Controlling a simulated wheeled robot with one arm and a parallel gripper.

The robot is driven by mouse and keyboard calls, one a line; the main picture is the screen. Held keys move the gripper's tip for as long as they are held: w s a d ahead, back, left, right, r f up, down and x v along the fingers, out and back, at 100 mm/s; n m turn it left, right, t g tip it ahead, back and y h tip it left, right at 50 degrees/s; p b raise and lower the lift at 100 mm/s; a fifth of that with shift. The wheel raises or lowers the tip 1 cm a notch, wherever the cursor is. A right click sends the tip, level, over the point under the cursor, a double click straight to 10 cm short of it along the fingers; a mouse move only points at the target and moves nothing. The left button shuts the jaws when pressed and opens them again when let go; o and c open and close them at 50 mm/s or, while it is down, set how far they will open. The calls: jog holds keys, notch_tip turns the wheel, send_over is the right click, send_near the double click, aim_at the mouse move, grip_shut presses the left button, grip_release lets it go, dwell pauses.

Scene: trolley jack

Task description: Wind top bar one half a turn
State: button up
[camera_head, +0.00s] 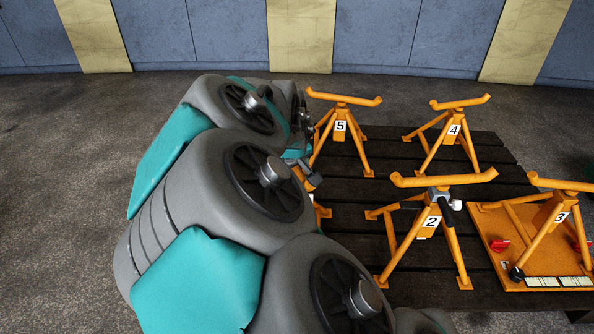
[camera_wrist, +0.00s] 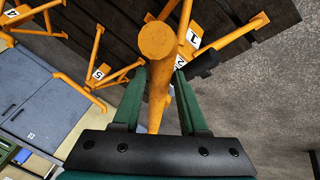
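In the wrist view my gripper (camera_wrist: 160,72) has its two green fingers apart. An orange bar (camera_wrist: 157,108) with a round end face lies between them, with gaps showing on both sides. I cannot tell which stand this bar belongs to. In the head view orange stands with top bars show: stand 5 (camera_head: 339,127), stand 4 (camera_head: 454,130), stand 2 (camera_head: 432,223) and stand 3 (camera_head: 560,218). Stand 2 has a grey and dark fitting below its top bar. My arm hides the gripper's fingers and part of another orange piece (camera_head: 322,212) in the head view.
The stands are on a dark slatted platform (camera_head: 390,150). An orange board (camera_head: 525,265) with red knobs (camera_head: 500,246) lies under stand 3. Blue-grey wall panels (camera_head: 375,35) stand at the back. Grey floor (camera_head: 60,190) is clear at the left.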

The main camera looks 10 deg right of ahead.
grip_shut()
dwell(1.0)
